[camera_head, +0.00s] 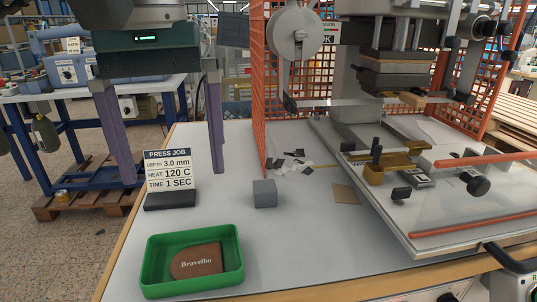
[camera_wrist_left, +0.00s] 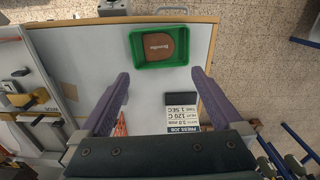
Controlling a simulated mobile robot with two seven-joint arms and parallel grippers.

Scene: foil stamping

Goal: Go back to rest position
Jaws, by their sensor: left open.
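My left gripper (camera_head: 172,178) hangs at the upper left of the head view, with two purple fingers spread wide and nothing between them. It is above the table, near the press job sign (camera_head: 168,170). In the left wrist view the gripper (camera_wrist_left: 160,75) is also open and empty. The green tray (camera_head: 151,288) stands at the table's front, and a brown leather piece (camera_head: 190,262) marked "Bravelbo" lies in it. The tray also shows in the left wrist view (camera_wrist_left: 137,50), apart from the fingers. My right gripper is not in view.
The stamping press (camera_head: 395,75) stands at the right, with an orange mesh guard (camera_head: 258,90) beside it. A grey block (camera_head: 265,194), a tan square (camera_head: 346,194) and scattered dark and white scraps (camera_head: 292,162) lie on the table. The tabletop between tray and press is mostly clear.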

